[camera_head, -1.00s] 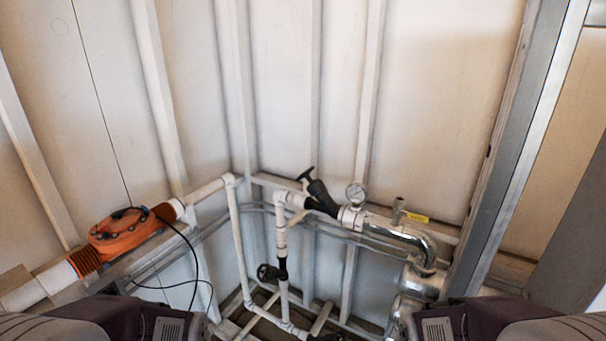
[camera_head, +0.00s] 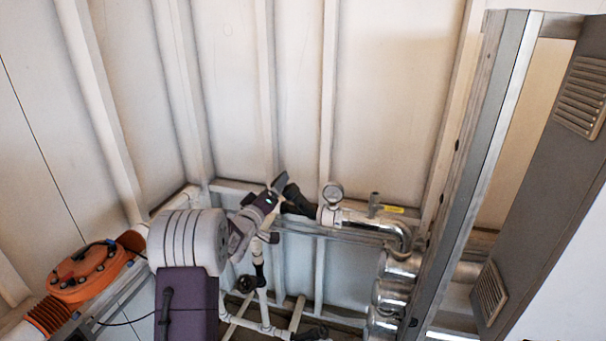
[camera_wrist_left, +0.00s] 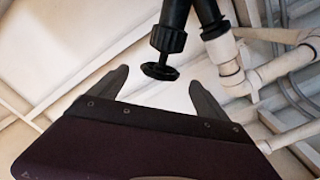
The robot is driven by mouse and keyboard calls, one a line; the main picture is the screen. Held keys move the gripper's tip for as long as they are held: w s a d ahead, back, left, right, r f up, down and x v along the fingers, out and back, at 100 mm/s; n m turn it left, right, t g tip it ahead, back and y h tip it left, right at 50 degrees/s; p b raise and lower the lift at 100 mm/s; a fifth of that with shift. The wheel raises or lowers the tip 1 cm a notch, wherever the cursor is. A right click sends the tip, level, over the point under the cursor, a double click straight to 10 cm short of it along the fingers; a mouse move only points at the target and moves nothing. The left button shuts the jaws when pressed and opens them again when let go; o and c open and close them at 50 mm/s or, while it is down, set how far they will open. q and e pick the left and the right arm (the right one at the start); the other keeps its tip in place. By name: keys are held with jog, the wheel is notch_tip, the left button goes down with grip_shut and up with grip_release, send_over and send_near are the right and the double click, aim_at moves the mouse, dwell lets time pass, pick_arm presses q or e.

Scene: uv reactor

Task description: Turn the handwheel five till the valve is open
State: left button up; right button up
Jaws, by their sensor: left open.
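In the left wrist view a small black handwheel (camera_wrist_left: 160,71) sits at the end of a black valve stem. It lies between the tips of the two dark fingers of my left gripper (camera_wrist_left: 158,80), with a gap on each side. My left gripper is open and holds nothing. In the head view this gripper (camera_head: 278,184) is at the upper end of the black angled valve (camera_head: 297,200), and it hides the handwheel there. I cannot read any number on the wheel. My right gripper is not in view.
Another black handwheel (camera_head: 246,284) sits lower on the white pipe. A pressure gauge (camera_head: 332,194) and a shiny pipe elbow (camera_head: 402,236) are right of the valve. An orange unit (camera_head: 88,273) is at left. A grey metal frame (camera_head: 470,170) stands at right.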

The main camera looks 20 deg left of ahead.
aim_at(277, 179)
pick_arm(q)
jog(key=w+p, duration=0.1)
jog(key=p, duration=0.1)
jog(key=w+p, duration=0.2)
jog(key=w+r+p, duration=0.1)
jog(key=shift+w+a+p, duration=0.1)
jog(key=shift+w+p, duration=0.3)
jog(key=w, duration=0.1)
jog(key=w+f, duration=0.1)
jog(key=w, duration=0.1)
jog(key=shift+a, duration=0.15)
jog(key=shift+w, duration=0.6)
jog(key=c, duration=1.3)
